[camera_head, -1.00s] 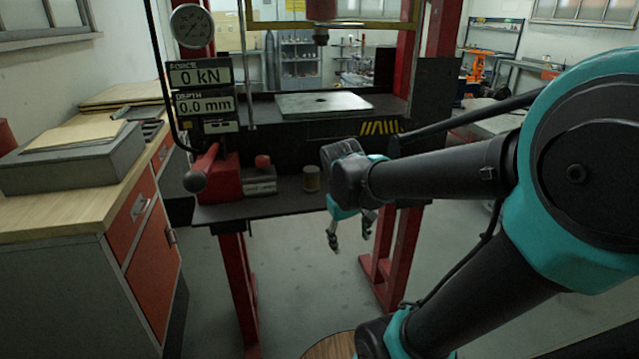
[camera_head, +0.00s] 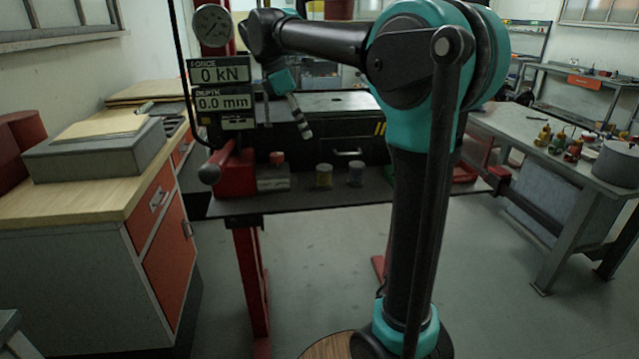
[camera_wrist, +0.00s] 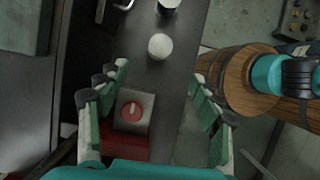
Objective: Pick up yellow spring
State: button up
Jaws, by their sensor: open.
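A short yellowish cylinder, apparently the yellow spring (camera_head: 323,176), stands upright on the dark press shelf (camera_head: 300,200) in the head view. A similar blue-grey cylinder (camera_head: 356,174) stands to its right. In the wrist view a pale round top (camera_wrist: 160,46), likely the yellow spring seen from above, lies ahead of the fingers. A second round piece (camera_wrist: 168,5) is cut by the top edge. My gripper (camera_head: 302,120) is open and empty, above the shelf and apart from the spring. In the wrist view my gripper (camera_wrist: 158,92) has its fingers spread wide.
A grey block with a red knob (camera_head: 277,160) and a red pump unit (camera_head: 235,175) with a lever stand left of the spring. A dark drawer front with a handle (camera_head: 348,152) lies behind. A workbench (camera_head: 570,165) stands at right.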

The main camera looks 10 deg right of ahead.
aim_at(321, 168)
jog(key=x, duration=1.1)
jog(key=shift+f, duration=0.4)
jog(key=shift+x, duration=2.65)
jog(key=shift+a+f, duration=0.1)
jog(key=shift+a, duration=0.1)
grip_shut()
